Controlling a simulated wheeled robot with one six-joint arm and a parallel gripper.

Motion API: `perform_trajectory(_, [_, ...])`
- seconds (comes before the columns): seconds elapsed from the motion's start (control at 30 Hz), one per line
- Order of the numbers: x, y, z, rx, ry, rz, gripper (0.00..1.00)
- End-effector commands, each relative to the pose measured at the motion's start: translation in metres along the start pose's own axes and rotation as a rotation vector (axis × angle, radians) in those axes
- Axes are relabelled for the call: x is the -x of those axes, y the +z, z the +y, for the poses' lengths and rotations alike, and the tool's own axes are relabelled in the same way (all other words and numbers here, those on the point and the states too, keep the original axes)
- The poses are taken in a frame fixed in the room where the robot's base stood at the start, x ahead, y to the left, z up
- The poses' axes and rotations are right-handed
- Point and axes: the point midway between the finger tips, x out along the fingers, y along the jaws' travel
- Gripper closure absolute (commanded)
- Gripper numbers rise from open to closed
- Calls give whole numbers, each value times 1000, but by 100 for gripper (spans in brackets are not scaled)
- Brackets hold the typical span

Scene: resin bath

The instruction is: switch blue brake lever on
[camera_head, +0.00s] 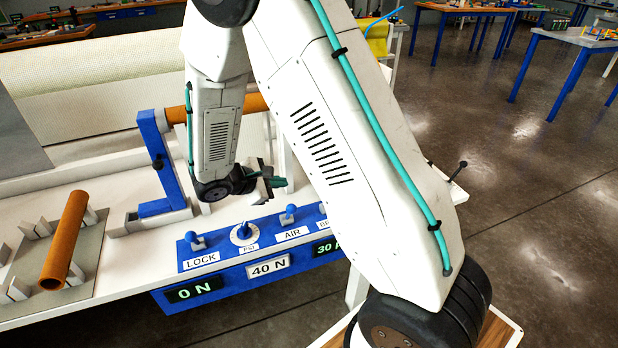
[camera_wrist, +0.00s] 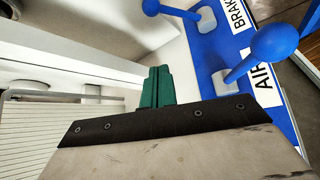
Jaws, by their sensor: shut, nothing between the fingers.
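The blue brake lever shows at the top of the wrist view, with its round knob (camera_wrist: 151,7) tilted left, away from its slot and the "BRAK…" label (camera_wrist: 238,14). In the head view its base is mostly hidden behind my arm, by the cut-off label (camera_head: 325,224). My gripper (camera_head: 277,182) hangs above the back edge of the blue control panel (camera_head: 228,249), left of the brake lever. Its green fingers (camera_wrist: 156,88) are shut and empty, apart from the levers.
The AIR lever (camera_wrist: 273,43) leans right, towards its label, close to my gripper. The LOCK lever (camera_head: 194,240) and PSI knob (camera_head: 243,232) stand further left. A blue roller bracket (camera_head: 160,165) and an orange tube (camera_head: 65,240) are on the white bench.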

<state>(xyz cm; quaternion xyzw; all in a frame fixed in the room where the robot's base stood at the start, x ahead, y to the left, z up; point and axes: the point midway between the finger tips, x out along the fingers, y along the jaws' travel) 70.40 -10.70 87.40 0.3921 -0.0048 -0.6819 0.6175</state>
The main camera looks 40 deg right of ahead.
Motion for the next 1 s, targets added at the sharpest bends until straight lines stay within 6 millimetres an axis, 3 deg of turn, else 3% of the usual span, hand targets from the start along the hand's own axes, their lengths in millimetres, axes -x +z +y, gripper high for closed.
perform_trajectory(0.23, [-2,1,0,-2,-2,0,100])
perform_trajectory(0.37, [-14,1,-1,-2,-5,-2,100])
perform_trajectory(0.8, [-103,2,-1,-2,-6,-3,100])
perform_trajectory(1.0, [-90,29,0,-5,-1,0,100])
